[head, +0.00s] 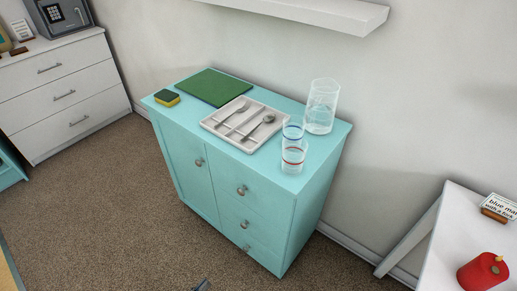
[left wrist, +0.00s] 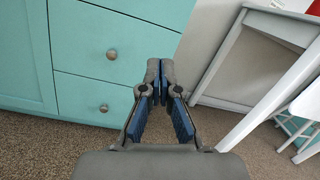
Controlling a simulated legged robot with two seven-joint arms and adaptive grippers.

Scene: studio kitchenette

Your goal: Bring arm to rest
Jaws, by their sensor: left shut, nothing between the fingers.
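My left gripper (left wrist: 160,78) fills the middle of the left wrist view. Its fingertips meet and nothing is between them. In the head view only a small dark tip of it (head: 203,285) shows at the bottom edge, over the carpet and in front of the turquoise cabinet (head: 225,205). The cabinet's drawer fronts (left wrist: 100,85) stand beyond the fingers in the left wrist view. Whether the fingers touch anything there cannot be told, but no contact shows. My right gripper is not in view.
On the cabinet are a sponge (head: 167,97), a green board (head: 216,87), a cutlery tray (head: 215,123) with utensils, and clear glasses (head: 321,106). Carpet at lower left is clear.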

